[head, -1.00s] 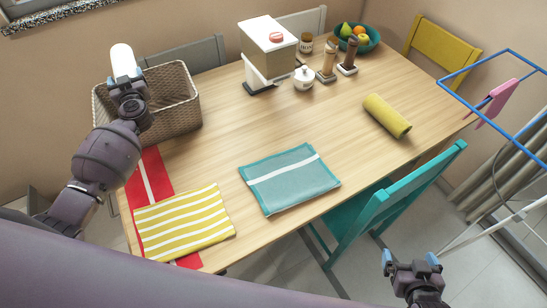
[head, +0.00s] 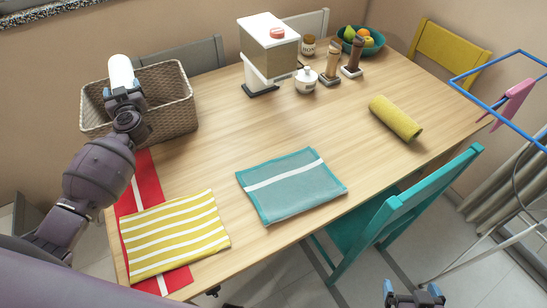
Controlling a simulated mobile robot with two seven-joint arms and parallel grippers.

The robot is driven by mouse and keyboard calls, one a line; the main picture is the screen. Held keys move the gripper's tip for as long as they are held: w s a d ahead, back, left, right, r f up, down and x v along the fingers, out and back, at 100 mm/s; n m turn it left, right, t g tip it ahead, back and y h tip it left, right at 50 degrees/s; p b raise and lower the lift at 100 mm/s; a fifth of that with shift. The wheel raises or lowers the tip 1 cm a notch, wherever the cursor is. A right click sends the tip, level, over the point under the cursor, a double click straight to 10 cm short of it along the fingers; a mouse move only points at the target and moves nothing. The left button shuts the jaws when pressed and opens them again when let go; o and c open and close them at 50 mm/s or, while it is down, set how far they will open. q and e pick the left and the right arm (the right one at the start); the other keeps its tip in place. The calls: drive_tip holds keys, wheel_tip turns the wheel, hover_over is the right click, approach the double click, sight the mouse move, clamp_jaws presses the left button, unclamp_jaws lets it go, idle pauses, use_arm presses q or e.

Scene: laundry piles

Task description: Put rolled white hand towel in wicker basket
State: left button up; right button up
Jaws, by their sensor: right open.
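The rolled white hand towel (head: 121,71) stands upright in my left gripper (head: 122,92), which is shut on its lower end. Towel and gripper overlap the left part of the wicker basket (head: 172,103), a woven beige basket at the table's left end. The towel's top shows above the basket's rim line; I cannot tell whether its lower end is inside the basket or above it. The basket's inside is partly hidden by my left arm. My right gripper (head: 413,291) is open and empty at the bottom edge, over the floor beside the table.
A red runner (head: 151,176), a yellow striped towel (head: 176,234) and a teal towel (head: 291,186) lie near the front of the wooden table (head: 225,137). A teal chair (head: 400,210) stands at the front.

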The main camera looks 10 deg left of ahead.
use_arm(q)
drive_tip(key=shift+r, duration=0.1)
drive_tip(key=o, duration=0.9)
drive_tip(key=shift+o, duration=0.4)
drive_tip(key=p+v, duration=0.2)
drive_tip(key=v, duration=0.8)
drive_tip(key=shift+s+d+p, duration=0.25)
drive_tip(key=shift+s+p, duration=0.05)
drive_tip(key=shift+s, duration=0.05)
use_arm(e)
drive_tip(key=r, duration=0.2)
drive_tip(key=w+r, duration=0.1)
drive_tip(key=shift+r, duration=0.4)
drive_tip(key=shift+w+a, duration=0.1)
drive_tip(key=shift+w, duration=0.05)
drive_tip(key=shift+w+r+t, duration=0.2)
drive_tip(key=shift+w+t, duration=0.1)
